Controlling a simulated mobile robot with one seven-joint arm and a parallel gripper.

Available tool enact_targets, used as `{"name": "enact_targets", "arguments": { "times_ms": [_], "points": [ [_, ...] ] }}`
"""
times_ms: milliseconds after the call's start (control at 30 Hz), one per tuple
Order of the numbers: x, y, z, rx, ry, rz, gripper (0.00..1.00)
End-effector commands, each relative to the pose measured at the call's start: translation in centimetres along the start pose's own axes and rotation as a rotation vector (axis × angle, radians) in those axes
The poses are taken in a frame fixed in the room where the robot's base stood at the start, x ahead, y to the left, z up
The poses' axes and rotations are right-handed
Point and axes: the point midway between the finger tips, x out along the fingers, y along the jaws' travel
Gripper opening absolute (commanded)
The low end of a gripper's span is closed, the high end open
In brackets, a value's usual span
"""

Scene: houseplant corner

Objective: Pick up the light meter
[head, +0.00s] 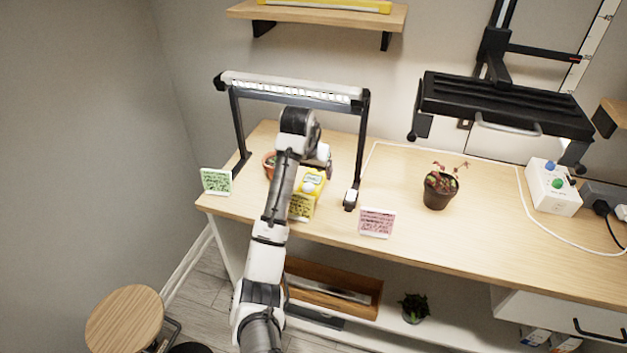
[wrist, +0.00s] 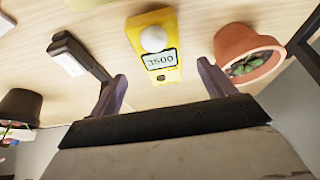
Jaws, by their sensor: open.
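The light meter is a yellow block with a white dome and a display reading 3500. It stands on the wooden bench under the lamp frame, and shows in the head view (head: 312,181) and the wrist view (wrist: 155,48). My gripper (wrist: 162,76) is open and empty, its two dark fingers apart. In the wrist view the meter is ahead of the gap between the fingertips, with no visible contact. In the head view my arm covers the gripper's fingers and part of the area beside the meter.
A terracotta pot (wrist: 245,53) with a small plant stands close beside the meter. The lamp frame's leg (head: 360,160) is on the other side. A yellow card (head: 300,207) stands in front; green (head: 216,181) and pink (head: 376,222) cards flank it. A dark pot (head: 438,193) stands farther right.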

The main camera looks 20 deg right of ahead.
Motion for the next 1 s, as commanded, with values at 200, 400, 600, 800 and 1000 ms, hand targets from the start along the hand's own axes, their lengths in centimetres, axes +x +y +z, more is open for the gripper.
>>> {"name": "enact_targets", "arguments": {
  "times_ms": [200, 400, 600, 800, 1000],
  "points": [
    [2.5, 0.0, -0.6, -0.001, -0.004, 0.000, 0.82],
    [4.9, 0.0, -0.5, -0.001, -0.001, 0.000, 0.82],
    [5.2, 0.0, -0.5, 0.000, 0.001, 0.000, 0.82],
    [5.1, 0.0, -0.6, 0.000, 0.001, 0.000, 0.62],
    [5.1, 0.0, -0.6, -0.001, 0.001, 0.000, 0.36]
  ]
}}
